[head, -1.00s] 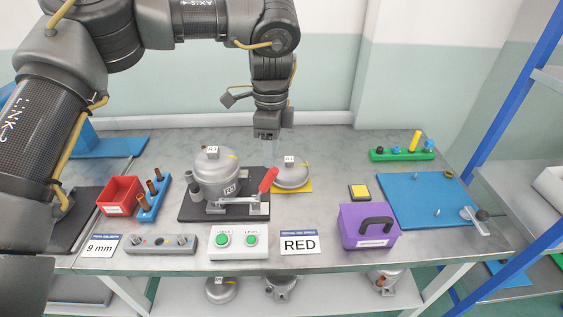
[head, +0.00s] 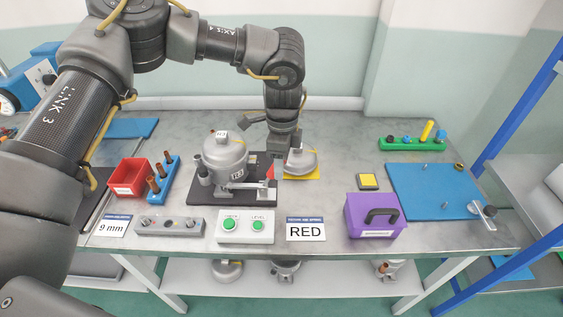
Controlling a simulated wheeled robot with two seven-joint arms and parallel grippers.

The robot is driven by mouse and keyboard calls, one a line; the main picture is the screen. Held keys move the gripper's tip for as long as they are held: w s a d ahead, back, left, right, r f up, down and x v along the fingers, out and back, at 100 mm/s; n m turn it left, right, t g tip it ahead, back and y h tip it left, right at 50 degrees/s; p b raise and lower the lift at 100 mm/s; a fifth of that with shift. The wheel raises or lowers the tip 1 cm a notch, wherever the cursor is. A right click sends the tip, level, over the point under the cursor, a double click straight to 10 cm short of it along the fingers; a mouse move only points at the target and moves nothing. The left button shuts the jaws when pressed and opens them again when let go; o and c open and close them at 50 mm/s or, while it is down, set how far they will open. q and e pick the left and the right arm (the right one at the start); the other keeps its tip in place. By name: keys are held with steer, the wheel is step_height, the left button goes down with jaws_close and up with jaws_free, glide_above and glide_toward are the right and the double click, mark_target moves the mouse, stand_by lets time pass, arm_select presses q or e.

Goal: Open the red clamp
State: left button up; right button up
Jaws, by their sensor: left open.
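The red clamp's handle (head: 270,172) shows as a small red patch at the right end of the dark fixture plate (head: 232,197). The rest of the handle is hidden behind my left gripper (head: 278,172). The clamp's metal arm (head: 243,185) lies low along the front of a grey compressor body (head: 225,157) that stands on the plate. My left gripper is open and points down at the handle; I cannot tell whether the fingers are around it or touching it. My right gripper is not in view.
A grey dome (head: 300,160) sits on a yellow pad just right of my gripper. A red bin (head: 130,179) stands left.

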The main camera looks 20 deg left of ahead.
arm_select(q)
steer(key=shift+f, duration=0.55)
jaws_close()
steer(key=shift+s, duration=0.2)
